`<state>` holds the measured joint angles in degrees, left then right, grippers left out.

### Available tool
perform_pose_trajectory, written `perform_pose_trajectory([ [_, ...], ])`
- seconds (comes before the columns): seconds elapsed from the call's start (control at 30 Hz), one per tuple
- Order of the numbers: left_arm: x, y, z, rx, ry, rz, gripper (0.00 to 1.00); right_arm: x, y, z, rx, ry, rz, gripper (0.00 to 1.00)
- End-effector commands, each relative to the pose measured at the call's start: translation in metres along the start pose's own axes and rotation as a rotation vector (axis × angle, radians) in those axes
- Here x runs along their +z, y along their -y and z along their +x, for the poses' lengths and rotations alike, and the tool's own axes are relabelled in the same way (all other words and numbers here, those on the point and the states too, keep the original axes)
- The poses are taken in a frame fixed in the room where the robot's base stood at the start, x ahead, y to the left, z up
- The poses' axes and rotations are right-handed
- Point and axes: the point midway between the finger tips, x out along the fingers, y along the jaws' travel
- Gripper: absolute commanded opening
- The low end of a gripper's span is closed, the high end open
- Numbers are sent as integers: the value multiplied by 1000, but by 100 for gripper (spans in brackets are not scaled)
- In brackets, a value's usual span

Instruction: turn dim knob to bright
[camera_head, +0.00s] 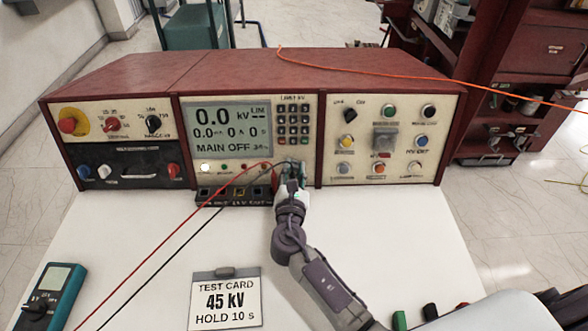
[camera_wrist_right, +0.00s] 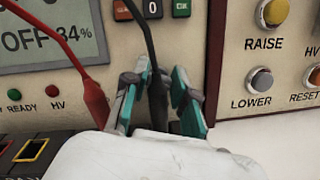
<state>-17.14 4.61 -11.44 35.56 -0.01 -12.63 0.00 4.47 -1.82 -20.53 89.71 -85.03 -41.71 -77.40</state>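The grey screen (camera_head: 228,127) on the red console reads 0.0 kV and MAIN OFF with a small percentage; in the right wrist view the screen (camera_wrist_right: 40,38) reads 34%. My right gripper (camera_head: 290,170) is at the console front, just below the keypad. In the right wrist view its two teal-padded fingers (camera_wrist_right: 160,85) stand apart, one on each side of a black lead (camera_wrist_right: 155,95). I see no dim knob clearly; the panel behind the fingers and lead is hidden. Whether the fingers grip anything is unclear. My left gripper is not in view.
A red lead (camera_wrist_right: 92,95) hangs left of the fingers, above the sockets (camera_wrist_right: 33,150). The RAISE button (camera_wrist_right: 275,12) and LOWER button (camera_wrist_right: 261,78) are to the right. A test card (camera_head: 226,300) and teal meter (camera_head: 50,297) lie on the white table.

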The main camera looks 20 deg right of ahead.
Motion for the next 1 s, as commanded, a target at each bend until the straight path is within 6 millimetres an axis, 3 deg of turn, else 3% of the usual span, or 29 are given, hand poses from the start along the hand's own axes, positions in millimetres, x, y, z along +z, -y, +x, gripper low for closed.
perform_pose_trajectory([
  [0.1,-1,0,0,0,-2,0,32,0,0,0,-1,0,0,0],
  [0.4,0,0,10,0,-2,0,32,-1,1,0,-48,0,183,0],
  [0.63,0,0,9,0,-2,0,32,0,1,0,-48,-1,185,0],
  [0.67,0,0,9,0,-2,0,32,0,1,0,-48,-1,185,30],
  [0.7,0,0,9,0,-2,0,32,0,1,0,-48,-1,185,37],
  [1.0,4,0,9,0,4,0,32,0,0,-1,-48,0,184,38],
])
